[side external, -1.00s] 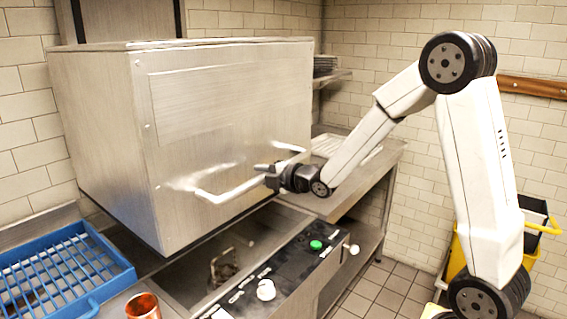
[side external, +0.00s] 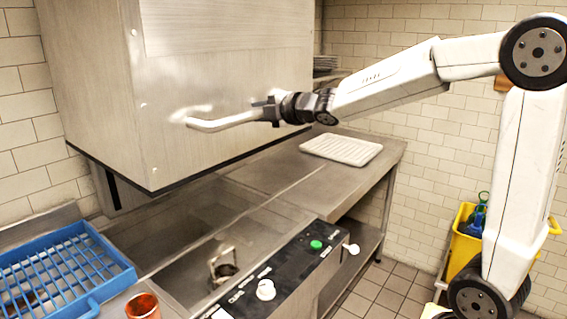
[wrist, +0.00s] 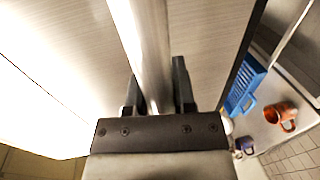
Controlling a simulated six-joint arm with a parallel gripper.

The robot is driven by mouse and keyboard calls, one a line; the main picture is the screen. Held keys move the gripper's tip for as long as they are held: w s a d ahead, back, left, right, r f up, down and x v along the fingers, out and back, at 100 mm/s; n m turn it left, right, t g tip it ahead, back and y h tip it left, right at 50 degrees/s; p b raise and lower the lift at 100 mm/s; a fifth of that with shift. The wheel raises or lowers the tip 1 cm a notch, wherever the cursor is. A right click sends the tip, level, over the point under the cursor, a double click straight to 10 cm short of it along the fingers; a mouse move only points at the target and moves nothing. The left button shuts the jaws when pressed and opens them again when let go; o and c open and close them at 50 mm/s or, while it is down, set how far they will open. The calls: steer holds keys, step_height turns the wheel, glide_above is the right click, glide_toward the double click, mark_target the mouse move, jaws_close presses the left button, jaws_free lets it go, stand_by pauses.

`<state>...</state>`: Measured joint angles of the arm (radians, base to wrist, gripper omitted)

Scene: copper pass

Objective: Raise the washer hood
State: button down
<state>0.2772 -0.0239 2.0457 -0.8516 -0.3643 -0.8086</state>
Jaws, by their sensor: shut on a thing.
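The washer hood (side external: 90,80) is a large brushed-steel box in the side view, raised well above the washer's basin (side external: 215,235). Its white bar handle (side external: 222,122) runs along the lower part of its front. My gripper (side external: 267,110) is shut on this handle, near the handle's right part. In the wrist view the handle (wrist: 145,45) passes between the two dark fingers of my gripper (wrist: 158,88), with the steel hood front (wrist: 205,30) behind it. The far end of the handle is hidden by my gripper in the side view.
A blue rack (side external: 60,268) and a copper mug (side external: 143,306) stand at the lower left. The control panel (side external: 285,268) with a green button lies below the hood. A white tray (side external: 341,149) lies on the right counter. A yellow bucket (side external: 463,240) stands on the floor.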

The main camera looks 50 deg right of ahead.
steer(key=shift+r, duration=4.5)
steer(key=shift+c, duration=2.2)
jaws_free()
steer(key=shift+f, duration=0.1)
steer(key=shift+s, duration=0.1)
steer(key=s+r, duration=0.4)
steer(key=r, duration=0.4)
steer(key=shift+s, duration=0.35)
